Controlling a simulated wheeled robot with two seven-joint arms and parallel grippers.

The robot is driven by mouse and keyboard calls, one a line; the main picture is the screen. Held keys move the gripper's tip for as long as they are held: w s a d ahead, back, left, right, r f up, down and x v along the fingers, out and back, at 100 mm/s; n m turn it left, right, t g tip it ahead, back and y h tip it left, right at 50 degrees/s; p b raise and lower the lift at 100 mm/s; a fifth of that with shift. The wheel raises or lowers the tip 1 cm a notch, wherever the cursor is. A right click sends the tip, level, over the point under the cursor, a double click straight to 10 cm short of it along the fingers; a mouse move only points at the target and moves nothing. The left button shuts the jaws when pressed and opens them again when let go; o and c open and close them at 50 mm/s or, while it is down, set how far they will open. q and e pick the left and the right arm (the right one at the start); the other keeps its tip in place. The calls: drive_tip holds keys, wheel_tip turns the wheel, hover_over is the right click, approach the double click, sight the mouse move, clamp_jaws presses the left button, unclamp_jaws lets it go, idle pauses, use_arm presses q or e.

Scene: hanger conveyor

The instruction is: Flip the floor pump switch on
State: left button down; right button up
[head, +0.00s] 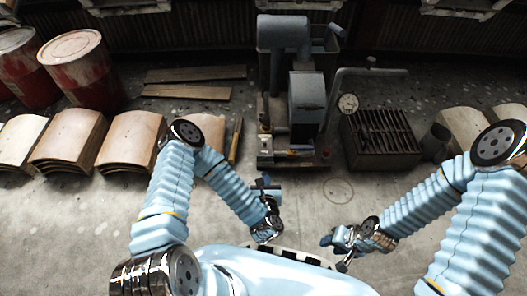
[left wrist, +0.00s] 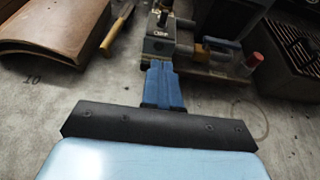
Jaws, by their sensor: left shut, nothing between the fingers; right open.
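The floor pump (head: 305,100) is a grey-blue machine on a low base, standing on the floor at the centre of the head view. In the left wrist view its base (left wrist: 205,68) carries a metal block (left wrist: 158,42), a blue part and a red-capped part (left wrist: 252,62). I cannot make out for certain which part is the switch. My left gripper (head: 266,182) is shut and empty, in front of the pump base. Its blue fingers (left wrist: 160,68) point at the metal block; I cannot tell whether they touch. My right gripper (head: 328,240) is open and empty, to the right and nearer me.
Curved tan panels (head: 68,140) lie left of the pump, with wooden boards (head: 190,92) behind. Red drums (head: 80,68) stand at the far left. A slatted dark box (head: 384,138) and a round gauge (head: 348,103) are right of the pump. The floor in front is clear.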

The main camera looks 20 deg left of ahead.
use_arm(q)
drive_tip(key=b, duration=0.2)
approach(265, 145)
drive_tip(key=w+f, duration=0.1)
drive_tip(key=w, duration=0.1)
drive_tip(key=w+a+f, duration=0.1)
drive_tip(key=f, duration=0.1)
drive_tip(key=shift+w+a, duration=0.15)
drive_tip(key=shift+w, duration=0.25)
drive_tip(key=shift+w+a+r, duration=0.2)
drive_tip(key=shift+w+r, duration=0.2)
drive_tip(key=shift+w, duration=0.3)
